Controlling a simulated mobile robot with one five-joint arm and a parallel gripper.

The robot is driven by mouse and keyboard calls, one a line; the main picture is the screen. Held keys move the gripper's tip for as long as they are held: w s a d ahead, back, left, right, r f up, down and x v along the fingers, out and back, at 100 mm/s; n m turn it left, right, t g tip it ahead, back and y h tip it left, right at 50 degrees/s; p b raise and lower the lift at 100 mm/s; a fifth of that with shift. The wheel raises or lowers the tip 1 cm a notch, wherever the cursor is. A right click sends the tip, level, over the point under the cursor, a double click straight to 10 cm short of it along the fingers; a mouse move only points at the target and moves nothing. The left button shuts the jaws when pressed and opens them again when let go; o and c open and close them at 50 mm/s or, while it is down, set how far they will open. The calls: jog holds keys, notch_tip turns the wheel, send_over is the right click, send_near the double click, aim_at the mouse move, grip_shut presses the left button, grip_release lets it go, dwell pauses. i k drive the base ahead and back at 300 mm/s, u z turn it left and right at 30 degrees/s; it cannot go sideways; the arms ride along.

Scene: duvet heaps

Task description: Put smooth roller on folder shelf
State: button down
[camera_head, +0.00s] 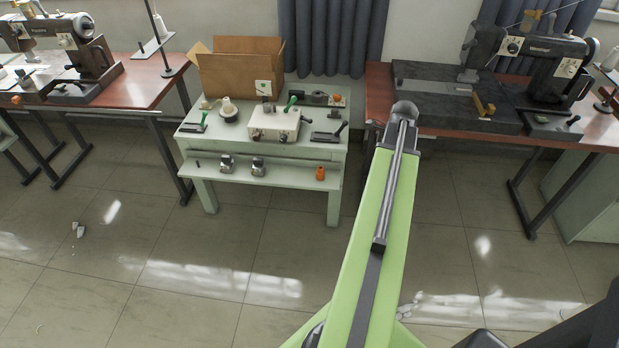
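A pale green work stand (190,145) stands against the back wall, with a lower front shelf (290,173). On that shelf are two small metal pieces (227,163) (258,166), a tiny dark piece (196,164) and an orange piece (320,173). I cannot tell which item is the smooth roller, nor whether this is the folder shelf. My green arm reaches up the picture to the right of the stand. Its far end is a grey rounded part; no gripper fingers show there.
The stand's top holds an open cardboard box (240,70), a beige box (275,122), a white cone (228,107) and green-handled tools (203,123). Sewing machines (540,55) (62,45) stand on brown tables at either side. The tiled floor (200,260) before the stand is mostly clear.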

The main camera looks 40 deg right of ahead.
aim_at(294, 176)
jog(key=i, duration=0.95)
